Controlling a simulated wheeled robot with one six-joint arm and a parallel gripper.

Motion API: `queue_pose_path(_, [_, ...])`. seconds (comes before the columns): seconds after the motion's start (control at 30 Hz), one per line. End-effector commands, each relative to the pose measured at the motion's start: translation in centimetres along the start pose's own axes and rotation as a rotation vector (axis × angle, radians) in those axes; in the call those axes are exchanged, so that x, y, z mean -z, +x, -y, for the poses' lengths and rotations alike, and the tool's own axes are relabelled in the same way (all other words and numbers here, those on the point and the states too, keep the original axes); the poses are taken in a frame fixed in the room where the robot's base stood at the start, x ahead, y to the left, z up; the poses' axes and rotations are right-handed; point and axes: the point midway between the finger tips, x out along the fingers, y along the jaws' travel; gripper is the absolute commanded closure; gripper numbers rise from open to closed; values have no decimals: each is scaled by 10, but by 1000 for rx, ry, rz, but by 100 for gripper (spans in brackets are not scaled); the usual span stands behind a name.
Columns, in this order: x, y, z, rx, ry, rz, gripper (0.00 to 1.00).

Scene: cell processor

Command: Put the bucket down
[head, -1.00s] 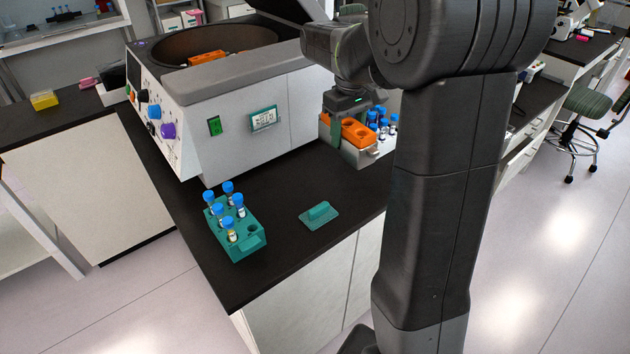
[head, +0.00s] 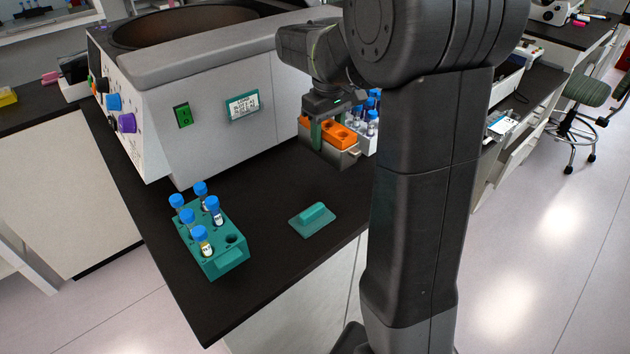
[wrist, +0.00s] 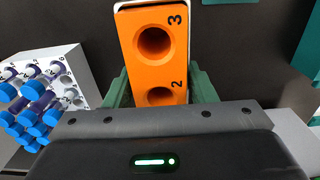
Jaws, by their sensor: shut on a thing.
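The bucket (head: 341,158) is a grey metal box with an orange insert (head: 342,135) that has round holes. It is at the centre of the head view, low over the black bench beside the centrifuge; I cannot tell whether its base touches. My gripper (head: 316,132) is shut on it from above, with green fingers on both sides. In the wrist view the orange insert (wrist: 152,72) stands between the fingers, with numbers 3 and 2 showing and its holes empty. The bucket's far side and lower part are hidden there.
The centrifuge (head: 212,141) stands left of the bucket. A white rack of blue-capped tubes (wrist: 72,70) is close beside it. A green rack with capped tubes (head: 228,257) and a green lid-like piece (head: 312,220) lie nearer on the bench. Bare bench lies between.

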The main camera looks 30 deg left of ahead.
Motion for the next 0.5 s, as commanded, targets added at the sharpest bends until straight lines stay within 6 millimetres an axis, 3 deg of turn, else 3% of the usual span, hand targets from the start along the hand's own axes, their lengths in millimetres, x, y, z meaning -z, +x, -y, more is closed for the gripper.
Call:
queue_pose_path(0.2, [-1, 38, 0, 1, 0, 3, 90])
queue_pose_path(0.5, [0, 68, 0, 1, 0, 3, 90])
